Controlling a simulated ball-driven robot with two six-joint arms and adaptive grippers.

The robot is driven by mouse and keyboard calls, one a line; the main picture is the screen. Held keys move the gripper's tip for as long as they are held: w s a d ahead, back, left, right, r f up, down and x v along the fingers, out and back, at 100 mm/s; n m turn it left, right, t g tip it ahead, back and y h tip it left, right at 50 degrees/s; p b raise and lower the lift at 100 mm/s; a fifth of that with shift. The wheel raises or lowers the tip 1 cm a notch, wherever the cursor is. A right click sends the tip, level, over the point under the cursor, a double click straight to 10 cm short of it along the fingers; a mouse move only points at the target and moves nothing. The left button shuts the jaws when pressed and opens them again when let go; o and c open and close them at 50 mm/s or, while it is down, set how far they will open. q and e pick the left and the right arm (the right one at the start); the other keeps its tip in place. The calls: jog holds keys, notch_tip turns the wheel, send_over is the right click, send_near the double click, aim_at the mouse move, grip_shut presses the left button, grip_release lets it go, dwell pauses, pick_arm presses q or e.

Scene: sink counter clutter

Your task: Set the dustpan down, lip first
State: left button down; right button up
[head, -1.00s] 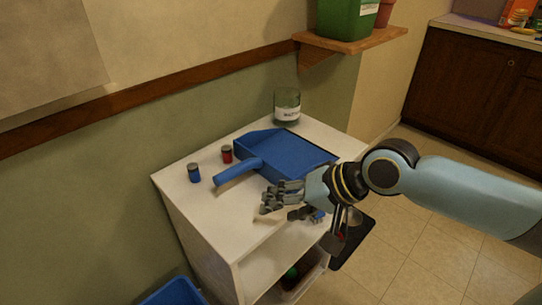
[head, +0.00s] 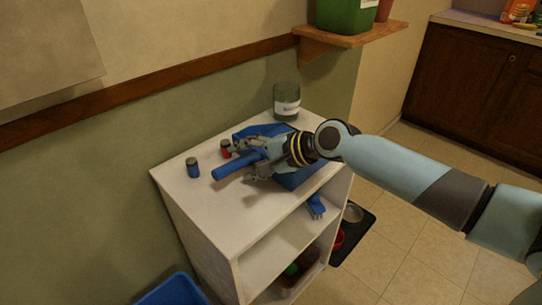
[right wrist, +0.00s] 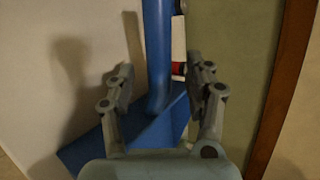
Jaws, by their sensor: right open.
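The blue dustpan (head: 297,178) lies on the white shelf unit's top. Its handle (head: 228,172) points toward the front left. My right gripper (head: 247,158) is open over the handle, and its wrist hides much of the pan. In the right wrist view, the handle (right wrist: 157,45) runs between the two spread fingers of my right gripper (right wrist: 160,75), with gaps on both sides. Part of the pan (right wrist: 150,140) shows beneath the gripper there. My left gripper is not in view.
A red-bodied jar (head: 226,149) stands close to the gripper, and a blue one (head: 193,168) is further left. A labelled glass jar (head: 287,103) stands behind the pan. A blue brush-like item (head: 316,206) is at the unit's right edge. The top's front left (head: 225,215) is clear.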

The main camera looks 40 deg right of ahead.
jog(key=shift+x, duration=0.85)
grip_shut()
jog(key=shift+d, duration=0.1)
